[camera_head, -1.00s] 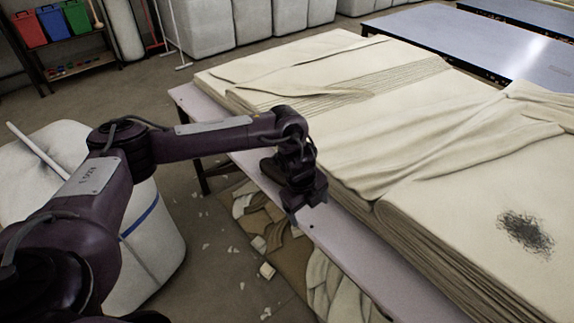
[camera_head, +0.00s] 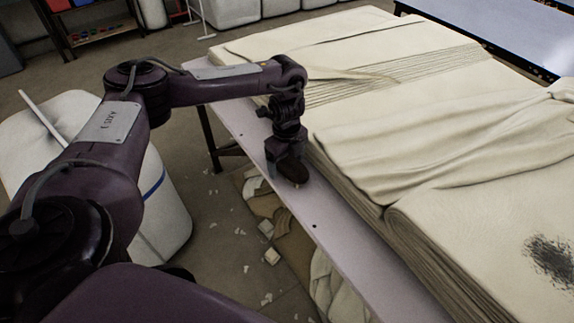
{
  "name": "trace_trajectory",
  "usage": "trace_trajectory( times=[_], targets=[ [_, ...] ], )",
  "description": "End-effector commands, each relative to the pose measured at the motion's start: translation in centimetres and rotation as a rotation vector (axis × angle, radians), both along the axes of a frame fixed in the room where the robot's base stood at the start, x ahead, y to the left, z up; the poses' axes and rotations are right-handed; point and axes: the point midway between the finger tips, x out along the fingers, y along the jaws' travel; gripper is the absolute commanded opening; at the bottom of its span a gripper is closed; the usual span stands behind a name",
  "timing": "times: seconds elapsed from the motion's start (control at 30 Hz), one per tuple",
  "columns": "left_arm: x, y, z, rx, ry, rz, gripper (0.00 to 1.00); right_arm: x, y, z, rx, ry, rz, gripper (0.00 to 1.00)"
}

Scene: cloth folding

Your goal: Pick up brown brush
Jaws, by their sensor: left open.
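The brown brush (camera_head: 294,173) is a small dark brown oval on the narrow light table edge in front of the cloth stack. My left gripper (camera_head: 285,165) points down right at the brush and hides part of it. Its jaws are open, with one finger visible on the brush's left side. I cannot tell whether the fingers touch the brush. My right gripper is not in view.
A tall stack of cream cloth (camera_head: 420,150) fills most of the table (camera_head: 345,250), with a dark smudge (camera_head: 552,260) on top at right. Cloth scraps (camera_head: 268,205) lie on the floor below. A white sack (camera_head: 165,205) stands left, partly behind my arm.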

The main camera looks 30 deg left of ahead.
Motion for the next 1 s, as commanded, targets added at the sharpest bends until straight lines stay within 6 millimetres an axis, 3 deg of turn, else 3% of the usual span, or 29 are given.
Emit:
trace_trajectory(
  times=[0.1,0.27,0.67,1.0],
  targets=[
    [0.1,0.0,-0.3,0.000,-0.002,0.000,0.82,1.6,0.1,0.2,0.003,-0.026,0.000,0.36],
    [0.0,0.0,-0.3,-0.001,-0.002,0.000,0.81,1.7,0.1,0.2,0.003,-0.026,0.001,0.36],
    [0.1,0.0,-0.2,-0.001,-0.003,0.000,0.30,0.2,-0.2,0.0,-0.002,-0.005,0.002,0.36],
    [0.1,0.0,0.3,-0.002,-0.004,0.000,0.29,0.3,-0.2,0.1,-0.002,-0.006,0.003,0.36]
  ],
)
